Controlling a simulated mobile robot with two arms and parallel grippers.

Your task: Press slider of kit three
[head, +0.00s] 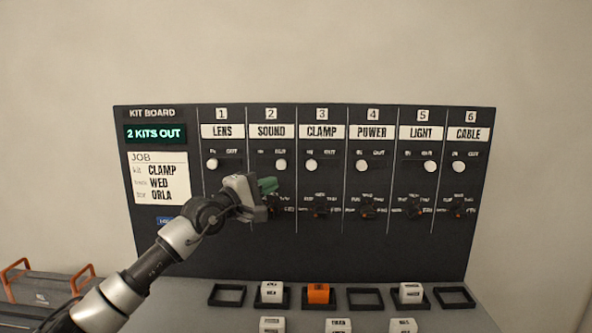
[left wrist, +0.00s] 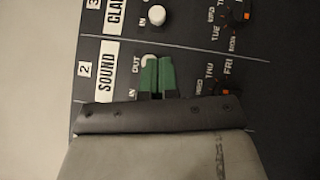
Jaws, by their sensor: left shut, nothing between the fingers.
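The kit three CLAMP slider is a round white knob (head: 311,165) at the left, IN end of its track. It also shows near the top of the left wrist view (left wrist: 157,15). My left gripper (head: 268,186) has green fingertips and is shut and empty. It is in front of the SOUND column, below and left of the CLAMP knob. In the left wrist view the fingertips (left wrist: 157,72) partly cover the white SOUND knob; I cannot tell whether they touch it. My right gripper is not in view.
The dark kit board (head: 360,250) has six columns, each with a slider and a dial. The SOUND knob (head: 281,165) and LIGHT knob (head: 430,167) sit at OUT. The display (head: 156,134) reads 2 KITS OUT. An orange block (head: 318,293) and white blocks lie below.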

